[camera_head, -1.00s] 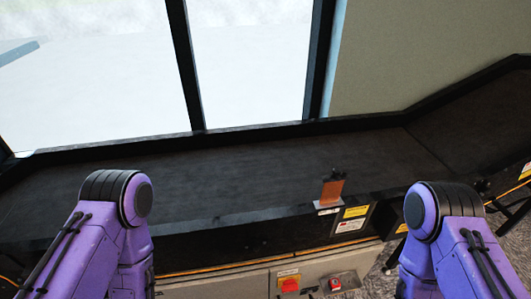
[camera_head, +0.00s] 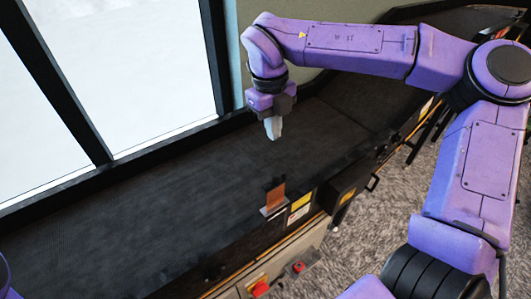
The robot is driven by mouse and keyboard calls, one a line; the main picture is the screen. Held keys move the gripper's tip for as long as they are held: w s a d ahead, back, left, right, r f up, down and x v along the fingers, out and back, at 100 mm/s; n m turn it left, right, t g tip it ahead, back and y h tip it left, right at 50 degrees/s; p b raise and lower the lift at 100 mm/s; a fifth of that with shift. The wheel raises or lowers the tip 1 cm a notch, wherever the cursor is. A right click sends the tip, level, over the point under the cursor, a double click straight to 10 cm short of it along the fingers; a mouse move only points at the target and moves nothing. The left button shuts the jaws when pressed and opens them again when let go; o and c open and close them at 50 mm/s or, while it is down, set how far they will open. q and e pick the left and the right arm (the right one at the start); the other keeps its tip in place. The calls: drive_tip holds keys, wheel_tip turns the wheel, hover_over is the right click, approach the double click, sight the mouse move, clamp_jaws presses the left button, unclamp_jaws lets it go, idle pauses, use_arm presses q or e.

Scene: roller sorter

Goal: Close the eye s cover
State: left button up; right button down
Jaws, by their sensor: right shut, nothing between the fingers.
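A small orange-brown plate (camera_head: 275,196), which looks like the eye's cover, stands upright on a grey bracket (camera_head: 273,211) at the near edge of the black conveyor. A dark piece shows at its top. The eye itself cannot be made out, and whether the cover is open is too small to tell. My right gripper (camera_head: 273,129) points down above the belt, behind and above the plate, apart from it. Its pale fingers are shut and empty. My left gripper is out of view; only a bit of purple arm shows at the lower left edge.
The dark belt (camera_head: 150,200) is bare. Yellow and white labels (camera_head: 299,208) and a dark box (camera_head: 342,192) sit right of the bracket. A red knob (camera_head: 260,288) and a red button (camera_head: 298,267) are below on the front panel. Windows stand behind.

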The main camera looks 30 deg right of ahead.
drive_tip(key=p, duration=0.3)
hover_over(274, 197)
drive_tip(key=f, duration=1.3)
drive_tip(key=shift+w+d+f, duration=0.2)
drive_tip(key=shift+w+d, duration=0.05)
drive_tip(key=shift+w, duration=0.05)
wheel_tip(274, 197, down, 12)
drive_tip(key=b, duration=0.7)
drive_tip(key=shift+r, duration=0.1)
drive_tip(key=shift+s, duration=0.2)
drive_tip(key=shift+a, duration=0.1)
